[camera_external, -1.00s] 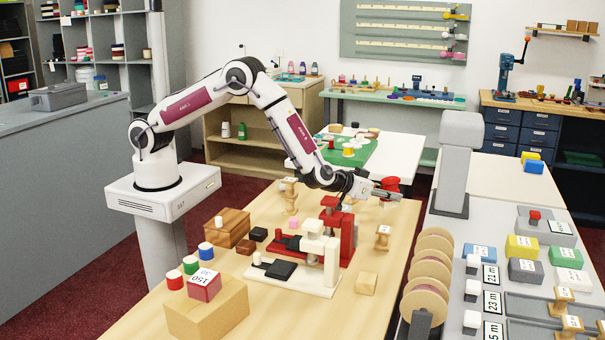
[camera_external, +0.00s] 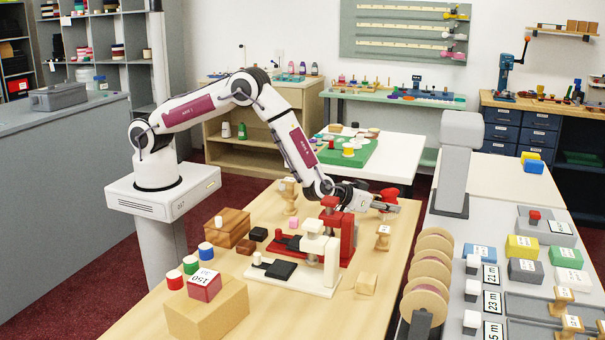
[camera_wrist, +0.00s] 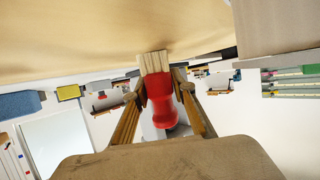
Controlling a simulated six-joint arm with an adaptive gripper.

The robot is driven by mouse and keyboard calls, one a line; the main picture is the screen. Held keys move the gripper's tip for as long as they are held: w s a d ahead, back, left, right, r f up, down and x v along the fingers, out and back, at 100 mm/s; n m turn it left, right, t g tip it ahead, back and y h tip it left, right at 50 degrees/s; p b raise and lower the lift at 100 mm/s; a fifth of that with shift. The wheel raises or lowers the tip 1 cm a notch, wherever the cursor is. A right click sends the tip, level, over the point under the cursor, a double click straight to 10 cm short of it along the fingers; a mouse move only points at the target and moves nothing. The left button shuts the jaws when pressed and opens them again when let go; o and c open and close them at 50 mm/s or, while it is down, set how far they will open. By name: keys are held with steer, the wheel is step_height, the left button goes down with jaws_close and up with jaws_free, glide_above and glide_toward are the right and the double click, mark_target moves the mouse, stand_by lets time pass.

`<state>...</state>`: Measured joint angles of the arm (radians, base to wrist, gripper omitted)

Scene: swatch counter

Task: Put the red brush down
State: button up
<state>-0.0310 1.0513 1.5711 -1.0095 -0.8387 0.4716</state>
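The red brush (camera_external: 390,194) is in my gripper (camera_external: 386,207) over the back right part of the wooden table, beyond the red press (camera_external: 345,238). In the wrist view the brush's red handle (camera_wrist: 161,100) sits between the two fingers of my gripper (camera_wrist: 158,85), which close on it from both sides. Its pale bristles (camera_wrist: 153,63) stick out past the fingertips, against the wooden tabletop (camera_wrist: 90,40). I cannot tell whether the brush touches the table.
A white press (camera_external: 318,262) is nearer the camera. A wooden block (camera_external: 366,284) lies to its right. Large reels (camera_external: 430,262) stand by the right edge. Bare wood shows between them.

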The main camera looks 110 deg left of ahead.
steer(key=shift+o, duration=1.3)
steer(key=shift+r, duration=0.2)
steer(key=shift+v, duration=6)
